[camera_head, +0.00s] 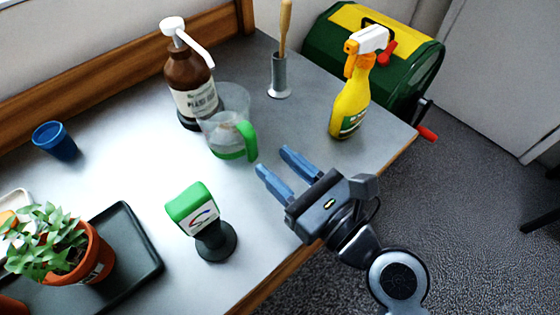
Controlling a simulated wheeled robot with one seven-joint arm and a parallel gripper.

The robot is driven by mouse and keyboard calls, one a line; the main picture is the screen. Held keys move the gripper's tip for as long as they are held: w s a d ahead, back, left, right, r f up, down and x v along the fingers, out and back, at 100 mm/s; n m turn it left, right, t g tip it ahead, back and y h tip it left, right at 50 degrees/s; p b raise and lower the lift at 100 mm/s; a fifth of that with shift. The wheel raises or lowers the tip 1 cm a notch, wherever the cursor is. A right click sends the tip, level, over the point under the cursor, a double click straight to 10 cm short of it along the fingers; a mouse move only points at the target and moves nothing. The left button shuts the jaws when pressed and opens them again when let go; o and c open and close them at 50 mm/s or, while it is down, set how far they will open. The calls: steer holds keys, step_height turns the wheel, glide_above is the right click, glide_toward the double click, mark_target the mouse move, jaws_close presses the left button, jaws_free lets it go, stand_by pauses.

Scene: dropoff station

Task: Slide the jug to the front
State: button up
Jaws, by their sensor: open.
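The jug (222,140) is clear with a green handle and a green band near its base. It stands upright on the grey table, just in front of the brown pump bottle, with its handle toward the right. My gripper (271,159) comes in from the lower right. Its two blue fingers are apart with nothing between them. The fingertips are a little to the right of the jug's handle and appear apart from it.
A brown pump bottle (190,88), a metal holder (279,78) and a yellow spray bottle (350,105) stand around the jug. A green-topped stand (197,212) is in front. A blue cup (55,141), black tray (143,250) and potted plant (85,262) are left. The table (120,155) has bare room left of the jug.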

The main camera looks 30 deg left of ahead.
mark_target(253, 142)
steer(key=shift+p+x, duration=0.3)
steer(key=shift+x, duration=3.6)
jaws_close()
